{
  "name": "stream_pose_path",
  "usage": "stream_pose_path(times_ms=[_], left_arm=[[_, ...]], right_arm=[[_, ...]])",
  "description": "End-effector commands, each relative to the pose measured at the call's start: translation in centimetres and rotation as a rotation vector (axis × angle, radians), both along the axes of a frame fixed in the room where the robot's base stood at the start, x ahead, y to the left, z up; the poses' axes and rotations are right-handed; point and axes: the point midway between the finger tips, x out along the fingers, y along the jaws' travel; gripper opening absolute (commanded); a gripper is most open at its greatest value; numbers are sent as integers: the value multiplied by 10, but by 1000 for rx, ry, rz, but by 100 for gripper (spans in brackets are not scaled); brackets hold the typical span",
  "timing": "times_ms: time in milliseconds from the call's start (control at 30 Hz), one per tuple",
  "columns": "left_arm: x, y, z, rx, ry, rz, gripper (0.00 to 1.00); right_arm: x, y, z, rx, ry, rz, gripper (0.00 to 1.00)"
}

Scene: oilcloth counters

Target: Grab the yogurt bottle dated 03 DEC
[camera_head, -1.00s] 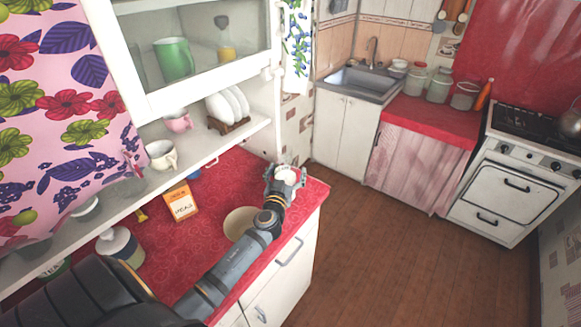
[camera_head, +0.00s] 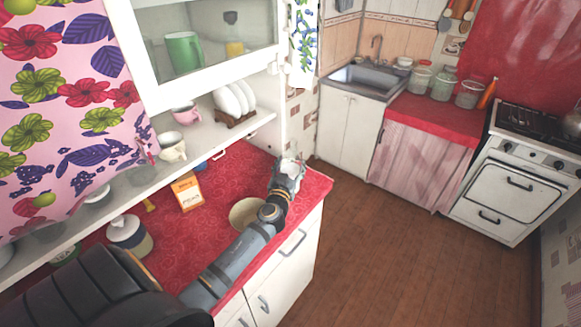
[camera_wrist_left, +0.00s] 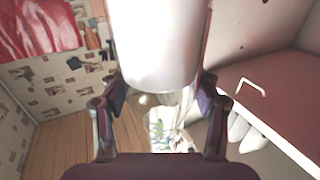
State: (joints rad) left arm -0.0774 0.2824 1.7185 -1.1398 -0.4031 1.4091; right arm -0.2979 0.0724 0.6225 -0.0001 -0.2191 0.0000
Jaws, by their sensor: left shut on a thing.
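My left gripper (camera_head: 290,174) is over the right end of the red counter (camera_head: 225,195) in the head view. It is shut on a white bottle (camera_head: 289,163), whose top shows just past the fingers. In the left wrist view the bottle (camera_wrist_left: 158,45) is a plain white cylinder between the two fingers (camera_wrist_left: 160,98). No date can be read on the side that shows. Most of the bottle is hidden by the gripper in the head view. My right gripper is not in view.
On the counter stand an orange and white carton (camera_head: 187,191), a cream bowl (camera_head: 246,212) beside my left arm, and a white lidded jar (camera_head: 130,237). A shelf with cups (camera_head: 171,147) and a plate rack (camera_head: 235,118) hangs above. The floor to the right is clear.

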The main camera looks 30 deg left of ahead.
Motion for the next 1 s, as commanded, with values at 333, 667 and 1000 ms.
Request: stream_pose_path(times_ms=[333,667,1000], left_arm=[[0,0,15,0,-3,1,1],[0,0,59,2,-5,-1,1],[0,0,113,3,-6,-2,1]], right_arm=[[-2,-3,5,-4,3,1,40],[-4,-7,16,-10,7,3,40],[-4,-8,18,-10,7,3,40]])
